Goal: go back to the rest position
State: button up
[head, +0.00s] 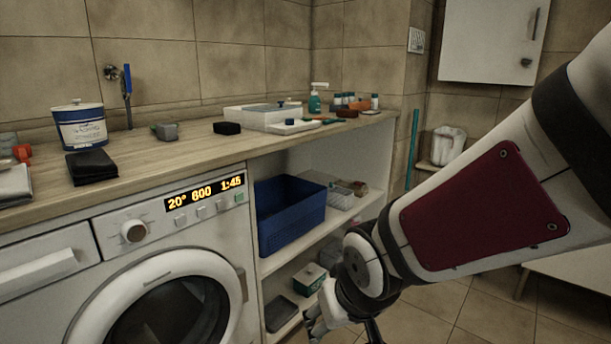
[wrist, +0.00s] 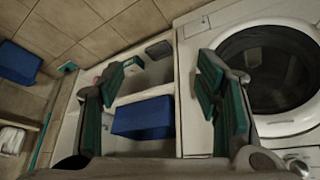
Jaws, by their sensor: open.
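My gripper (wrist: 161,70) shows in the wrist view with its two green-padded fingers spread wide apart and nothing held between them. In the head view my gripper (head: 322,312) is low in the picture, in front of the open shelves and right of the washing machine, partly hidden by my own wrist. My arm comes in from the right and covers part of the floor and the right side of the room.
The washing machine (head: 150,262) stands left under the wooden countertop (head: 210,146), which bears a tub (head: 80,128), a white tray (head: 262,119) and small items. A blue basket (head: 290,212) sits on the shelf, also in the wrist view (wrist: 144,118). Tiled floor lies right.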

jog(key=s+d+r+m+g, duration=0.1)
jog(key=s+d+r+g, duration=0.15)
jog(key=s+d, duration=0.4)
jog(key=s+d+r+m+g+h, duration=0.1)
jog(key=s+d+r+m, duration=0.15)
jog(key=s, duration=0.75)
jog(key=s+d+r+m+g, duration=0.1)
jog(key=s+d+r+g, duration=0.15)
jog(key=s+d, duration=0.4)
notch_tip(320, 180, up, 33)
jog(key=s+a+t+p, duration=0.1)
jog(key=t+p, duration=0.4)
jog(key=p, duration=2.6)
jog(key=shift+s+r+n, duration=0.15)
jog(key=shift+s+n, duration=0.3)
